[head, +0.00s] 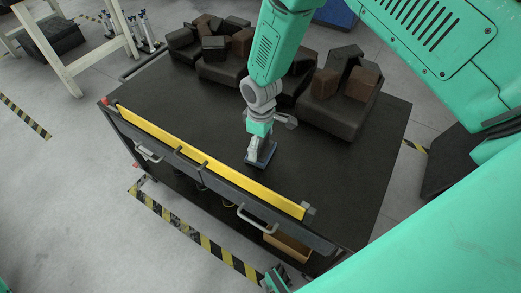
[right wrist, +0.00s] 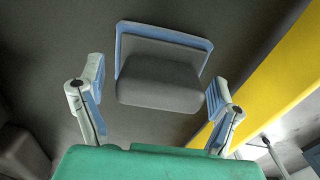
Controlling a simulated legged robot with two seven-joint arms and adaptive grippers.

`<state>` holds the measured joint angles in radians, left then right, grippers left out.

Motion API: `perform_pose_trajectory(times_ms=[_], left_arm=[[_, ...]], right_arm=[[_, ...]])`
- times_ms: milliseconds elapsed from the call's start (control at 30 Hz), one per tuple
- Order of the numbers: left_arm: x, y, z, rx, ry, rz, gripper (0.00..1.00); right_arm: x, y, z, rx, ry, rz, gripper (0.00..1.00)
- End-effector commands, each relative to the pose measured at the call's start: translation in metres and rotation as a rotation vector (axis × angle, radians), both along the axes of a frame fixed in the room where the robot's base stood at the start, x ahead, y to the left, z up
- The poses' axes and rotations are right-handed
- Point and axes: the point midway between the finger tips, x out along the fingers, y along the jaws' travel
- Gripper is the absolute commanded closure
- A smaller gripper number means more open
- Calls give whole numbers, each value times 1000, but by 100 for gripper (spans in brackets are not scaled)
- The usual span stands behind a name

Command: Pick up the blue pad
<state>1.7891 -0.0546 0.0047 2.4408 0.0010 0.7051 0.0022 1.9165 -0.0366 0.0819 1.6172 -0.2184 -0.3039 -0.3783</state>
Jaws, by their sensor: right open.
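The blue pad (head: 263,153) lies on the dark cart top near the yellow strip, partly hidden by my right gripper (head: 265,143). In the right wrist view, the blue pad (right wrist: 168,33) shows a blue rim and a dark grey block-like part facing the camera. My right gripper (right wrist: 158,83) is open there, one finger on each side of the grey part, with visible gaps. What may be part of my left gripper (head: 275,280) shows at the bottom edge of the head view; its jaws are unclear.
Several dark and brown blocks (head: 325,85) sit in dark bins (head: 340,113) along the cart's far side. A yellow strip (head: 210,160) edges the near side. The cart top (head: 180,100) left of the gripper is clear. A white-legged table (head: 65,65) stands upper left.

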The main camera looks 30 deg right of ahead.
Motion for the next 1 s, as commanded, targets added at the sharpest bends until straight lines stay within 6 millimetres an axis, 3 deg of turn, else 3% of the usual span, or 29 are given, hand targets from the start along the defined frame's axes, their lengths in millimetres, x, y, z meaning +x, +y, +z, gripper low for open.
perform_pose_trajectory(times_ms=[267, 433, 533, 567, 767, 1000], left_arm=[[0, 0, 0, 0, 0, 0, 60], [0, 0, 0, 0, 0, 0, 60], [0, 0, 0, 0, 0, 0, 60], [0, 0, 0, 0, 0, 0, 60], [0, 0, 0, 0, 0, 0, 60], [0, 0, 9, 0, 0, 0, 60]], right_arm=[[0, 0, -4, 0, -1, 0, 16], [0, 0, -4, 0, -1, 0, 71], [0, 0, -4, 0, -1, -1, 71], [0, 0, -4, 0, -1, 0, 76], [1, 0, -2, 0, -1, -1, 76], [1, 0, 36, 0, -4, -1, 76]])
